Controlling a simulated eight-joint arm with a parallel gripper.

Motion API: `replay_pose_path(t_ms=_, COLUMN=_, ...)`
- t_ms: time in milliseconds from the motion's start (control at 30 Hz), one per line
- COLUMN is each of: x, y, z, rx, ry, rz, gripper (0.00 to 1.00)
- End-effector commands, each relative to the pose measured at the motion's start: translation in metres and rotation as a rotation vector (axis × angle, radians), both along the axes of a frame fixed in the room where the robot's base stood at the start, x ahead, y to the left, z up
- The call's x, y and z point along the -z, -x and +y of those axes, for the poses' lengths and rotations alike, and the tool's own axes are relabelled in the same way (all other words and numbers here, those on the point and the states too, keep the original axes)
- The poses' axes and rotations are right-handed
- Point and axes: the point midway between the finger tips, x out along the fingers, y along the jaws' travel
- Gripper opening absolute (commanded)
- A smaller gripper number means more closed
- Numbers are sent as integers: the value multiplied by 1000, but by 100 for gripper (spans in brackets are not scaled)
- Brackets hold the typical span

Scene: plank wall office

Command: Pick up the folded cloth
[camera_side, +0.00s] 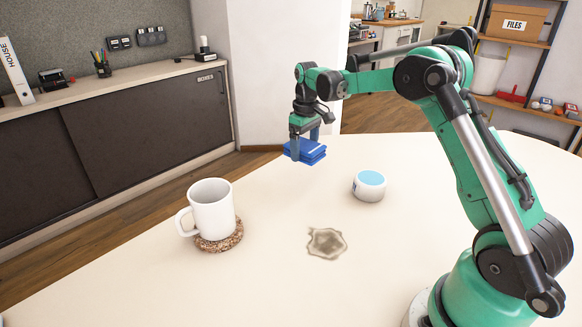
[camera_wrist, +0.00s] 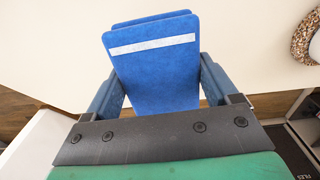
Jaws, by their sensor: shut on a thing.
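The folded cloth (camera_side: 309,151) is blue and lies in flat layers. In the wrist view the cloth (camera_wrist: 157,75) shows a white stripe across its far end. My gripper (camera_side: 305,147) is shut on the cloth, with one finger on each side of it. In the wrist view my gripper (camera_wrist: 160,88) has its fingers along the cloth's left and right edges. In the side view the cloth is at the far edge of the table; it looks held above the surface, though the gap is hard to judge.
A white mug (camera_side: 211,207) stands on a speckled coaster (camera_side: 220,244) at the left. A white round container with a light blue top (camera_side: 369,186) stands right of the middle. A brownish stain (camera_side: 326,242) marks the cream table (camera_side: 280,285). The table front is clear.

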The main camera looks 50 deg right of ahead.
Motion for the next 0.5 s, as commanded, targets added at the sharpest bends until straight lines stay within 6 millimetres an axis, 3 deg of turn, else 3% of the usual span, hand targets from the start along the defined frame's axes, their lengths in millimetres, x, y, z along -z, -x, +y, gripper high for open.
replay_pose_path(t_ms=33, x=-19, y=1, z=0, rx=0, ry=0, rz=0, gripper=31)
replay_pose_path(t_ms=200, x=-67, y=0, z=0, rx=0, ry=0, rz=0, gripper=31)
replay_pose_path(t_ms=500, x=-113, y=0, z=0, rx=0, ry=0, rz=0, gripper=31)
